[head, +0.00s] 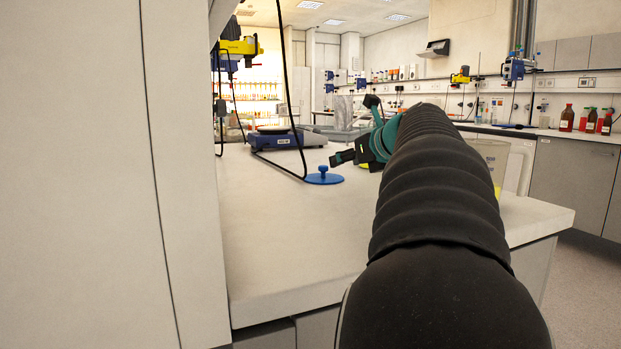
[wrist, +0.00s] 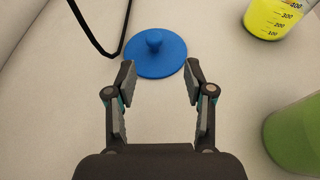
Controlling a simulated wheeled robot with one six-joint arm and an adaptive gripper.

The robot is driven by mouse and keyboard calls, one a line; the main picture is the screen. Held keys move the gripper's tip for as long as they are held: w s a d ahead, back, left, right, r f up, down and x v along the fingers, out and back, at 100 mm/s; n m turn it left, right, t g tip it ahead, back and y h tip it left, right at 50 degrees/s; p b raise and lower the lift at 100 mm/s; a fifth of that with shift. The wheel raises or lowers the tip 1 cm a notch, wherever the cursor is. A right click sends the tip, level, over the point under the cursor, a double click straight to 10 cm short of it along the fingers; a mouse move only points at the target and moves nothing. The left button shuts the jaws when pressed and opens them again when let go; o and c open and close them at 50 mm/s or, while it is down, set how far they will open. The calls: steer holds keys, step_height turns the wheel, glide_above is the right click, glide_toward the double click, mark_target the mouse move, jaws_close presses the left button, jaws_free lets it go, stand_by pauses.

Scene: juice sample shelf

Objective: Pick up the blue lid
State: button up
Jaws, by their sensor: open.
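The blue lid (head: 323,179) is a flat round disc with a knob on top, lying on the white bench top in the head view. In the wrist view the blue lid (wrist: 156,58) lies just beyond my fingertips, its knob centred between them. My gripper (wrist: 158,78) is open and empty, with one finger on each side of the lid's near edge. In the head view my gripper (head: 343,159) shows beside the lid, to its right and slightly higher in the picture. Whether the fingers touch the lid cannot be told.
A beaker of yellow liquid (wrist: 268,16) and a green container (wrist: 295,138) stand to the right in the wrist view. A black cable (wrist: 98,40) runs left of the lid. A blue hotplate-like device (head: 282,138) stands behind it. The bench's front left is clear.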

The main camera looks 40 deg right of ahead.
mark_target(324, 166)
steer(key=x, duration=0.4)
steer(key=shift+w, duration=0.1)
steer(key=shift+a+x, duration=0.2)
steer(key=shift+x, duration=1.25)
steer(key=shift+a+x, duration=0.15)
steer(key=shift+x, duration=1.35)
steer(key=shift+w+r, duration=0.1)
steer(key=shift+r, duration=0.1)
jaws_close()
